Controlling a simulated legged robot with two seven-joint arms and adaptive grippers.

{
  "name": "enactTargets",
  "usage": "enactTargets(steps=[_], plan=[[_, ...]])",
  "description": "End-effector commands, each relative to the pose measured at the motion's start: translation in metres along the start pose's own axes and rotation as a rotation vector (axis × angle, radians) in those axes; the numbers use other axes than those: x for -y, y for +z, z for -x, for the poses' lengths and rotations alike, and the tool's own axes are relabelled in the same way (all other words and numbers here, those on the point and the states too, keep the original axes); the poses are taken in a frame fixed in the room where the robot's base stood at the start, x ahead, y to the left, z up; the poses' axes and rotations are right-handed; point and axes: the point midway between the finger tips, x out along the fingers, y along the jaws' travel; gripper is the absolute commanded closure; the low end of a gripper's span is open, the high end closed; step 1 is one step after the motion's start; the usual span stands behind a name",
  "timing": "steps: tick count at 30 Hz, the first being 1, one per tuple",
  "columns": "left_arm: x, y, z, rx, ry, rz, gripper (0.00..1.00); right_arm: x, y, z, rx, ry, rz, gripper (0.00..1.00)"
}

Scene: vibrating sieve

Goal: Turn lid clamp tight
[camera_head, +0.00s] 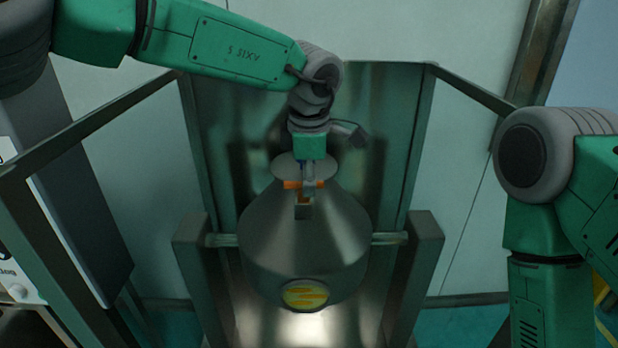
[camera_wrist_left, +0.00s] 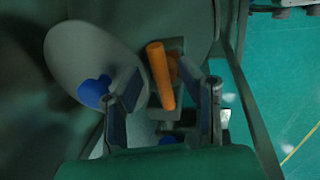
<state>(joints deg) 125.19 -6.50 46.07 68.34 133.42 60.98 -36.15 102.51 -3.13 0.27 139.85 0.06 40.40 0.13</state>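The lid clamp has an orange handle (camera_head: 292,184) at the top of the grey vessel, in front of the round grey lid (camera_head: 287,166). In the left wrist view the orange handle (camera_wrist_left: 160,75) is a rod beside the tilted-looking lid (camera_wrist_left: 75,55). My left gripper (camera_head: 306,186) reaches down over the clamp and hides part of it in the head view. In the wrist view the left gripper (camera_wrist_left: 170,92) is open, its fingers on either side of the handle with gaps visible. My right arm is at the right; its gripper is out of view.
The cone-shaped vessel (camera_head: 305,240) hangs on a horizontal bar between two metal posts (camera_head: 412,270). A yellow window (camera_head: 305,295) is on its front. Metal frame panels (camera_head: 392,120) stand behind and beside it. A grey cabinet (camera_head: 75,215) is at the left.

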Motion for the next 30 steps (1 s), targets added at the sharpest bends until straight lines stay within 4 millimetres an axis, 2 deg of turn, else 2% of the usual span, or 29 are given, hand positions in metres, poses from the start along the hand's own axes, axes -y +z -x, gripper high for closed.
enactTargets(steps=[9, 12, 23, 30], plan=[[0.000, 0.000, -0.003, 0.000, 0.000, 0.001, 0.66, 0.000, 0.000, 0.000, 0.000, 0.000, 0.000, 1.00], [0.000, 0.000, -0.003, 0.000, 0.000, 0.001, 1.00, 0.000, 0.000, 0.000, 0.000, 0.000, 0.000, 1.00], [-0.001, 0.000, -0.002, -0.003, 0.000, 0.020, 1.00, 0.000, 0.000, 0.004, 0.000, 0.000, 0.000, 1.00], [-0.003, 0.001, 0.001, -0.023, -0.001, 0.124, 1.00, 0.000, -0.001, 0.021, 0.000, 0.000, 0.000, 1.00]])
